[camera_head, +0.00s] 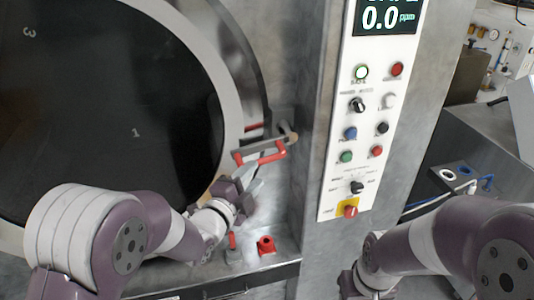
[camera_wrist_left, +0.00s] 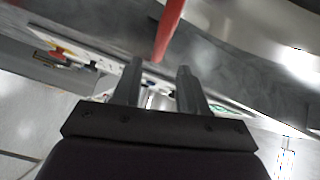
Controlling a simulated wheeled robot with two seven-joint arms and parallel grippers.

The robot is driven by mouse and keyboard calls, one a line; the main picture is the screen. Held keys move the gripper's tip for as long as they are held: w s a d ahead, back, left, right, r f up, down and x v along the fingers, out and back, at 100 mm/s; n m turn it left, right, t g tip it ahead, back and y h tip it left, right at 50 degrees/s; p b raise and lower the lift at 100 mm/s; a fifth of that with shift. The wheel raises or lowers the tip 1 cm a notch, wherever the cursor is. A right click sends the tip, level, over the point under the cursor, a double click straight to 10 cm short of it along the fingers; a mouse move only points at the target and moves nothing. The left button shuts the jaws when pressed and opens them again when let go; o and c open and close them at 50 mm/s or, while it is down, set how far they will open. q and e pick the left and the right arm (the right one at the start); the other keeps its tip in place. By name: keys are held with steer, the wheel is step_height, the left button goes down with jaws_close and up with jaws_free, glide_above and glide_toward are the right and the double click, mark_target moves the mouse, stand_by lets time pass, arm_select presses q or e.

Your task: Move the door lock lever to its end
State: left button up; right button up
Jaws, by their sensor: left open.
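The door lock lever is a red U-shaped handle (camera_head: 272,156) on a metal bracket at the right rim of the round door in the head view. My left gripper (camera_head: 251,177) is just below it, fingers pointing up toward it. In the left wrist view, the fingers (camera_wrist_left: 158,70) are apart with nothing clearly between them. A red bar (camera_wrist_left: 169,28) lies just beyond the fingertips, roughly in line with the gap; contact cannot be told. My right arm enters at lower right in the head view, and its gripper is not visible.
The dark round door (camera_head: 110,110) fills the left side. A control panel (camera_head: 338,150) with several buttons and a red-and-yellow switch (camera_head: 350,209) is on the right. A red fitting (camera_head: 266,246) and a small red-topped valve (camera_head: 232,241) sit below my left gripper.

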mark_target(265, 161)
arm_select(q)
steer(key=p+x, duration=0.2)
steer(key=x, duration=0.5)
steer(key=shift+w+p, duration=0.15)
steer(key=shift+p, duration=0.2)
steer(key=shift+w+d+f, duration=0.15)
steer(key=shift+w+d, duration=0.1)
steer(key=shift+w, duration=0.1)
jaws_close()
steer(key=shift+f, duration=0.15)
